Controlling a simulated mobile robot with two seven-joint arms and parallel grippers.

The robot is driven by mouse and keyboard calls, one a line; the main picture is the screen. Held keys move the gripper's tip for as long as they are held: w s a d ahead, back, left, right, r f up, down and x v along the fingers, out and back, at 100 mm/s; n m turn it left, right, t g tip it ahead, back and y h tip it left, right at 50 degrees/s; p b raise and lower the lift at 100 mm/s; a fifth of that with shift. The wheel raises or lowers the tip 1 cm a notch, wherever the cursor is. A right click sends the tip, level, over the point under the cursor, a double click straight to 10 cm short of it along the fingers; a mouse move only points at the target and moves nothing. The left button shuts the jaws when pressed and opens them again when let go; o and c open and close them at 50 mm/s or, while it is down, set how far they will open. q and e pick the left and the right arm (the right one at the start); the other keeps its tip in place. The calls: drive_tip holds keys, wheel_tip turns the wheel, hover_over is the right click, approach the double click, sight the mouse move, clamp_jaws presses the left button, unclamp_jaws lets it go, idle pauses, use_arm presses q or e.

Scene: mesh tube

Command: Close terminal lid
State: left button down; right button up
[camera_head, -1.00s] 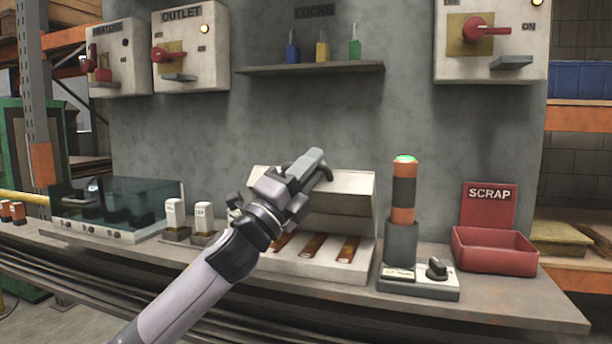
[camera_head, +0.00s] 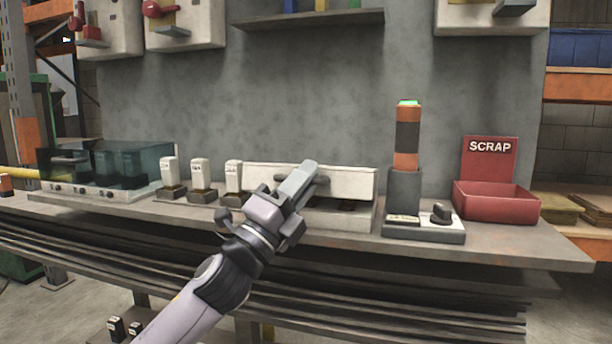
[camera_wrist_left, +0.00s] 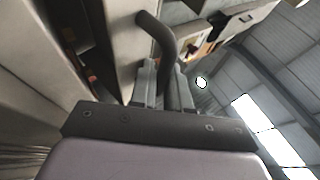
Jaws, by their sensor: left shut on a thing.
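The terminal box (camera_head: 340,222) is a low white unit at the middle of the bench. Its pale lid (camera_head: 352,182) is tilted down over it, with a dark gap showing between lid and base. My left gripper (camera_head: 303,185) is at the lid's front and hides its left part. In the left wrist view, the left gripper's fingers (camera_wrist_left: 165,85) are shut on the dark curved lid handle (camera_wrist_left: 168,42). The terminals inside are mostly hidden. My right gripper is not in view.
Several white labelled blocks (camera_head: 200,174) stand left of the box, and a glass-covered unit (camera_head: 105,168) farther left. A stack light (camera_head: 407,140) with a knob base (camera_head: 440,214) stands close on the right. A red scrap bin (camera_head: 497,202) is beyond it.

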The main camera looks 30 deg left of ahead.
use_arm(q)
drive_tip(key=shift+w+f, duration=0.15)
drive_tip(key=shift+f, duration=0.8)
drive_tip(key=c, duration=1.4)
unclamp_jaws()
drive_tip(key=shift+s+d+f+g, duration=0.2)
drive_tip(key=shift+s+f+g, duration=0.1)
drive_tip(key=shift+s+f, duration=0.6)
drive_tip(key=o, duration=0.3)
drive_tip(key=shift+s+f, duration=0.25)
drive_tip(key=shift+s, duration=0.05)
drive_tip(key=s, duration=0.1)
drive_tip(key=s+a, duration=0.1)
drive_tip(key=s, duration=0.1)
drive_tip(key=shift+a+f, duration=0.25)
drive_tip(key=shift+a, duration=0.1)
drive_tip(key=c, duration=0.3)
drive_tip(key=shift+s+a+f, duration=0.1)
drive_tip(key=shift+s+f, duration=0.05)
drive_tip(key=shift+s, duration=0.3)
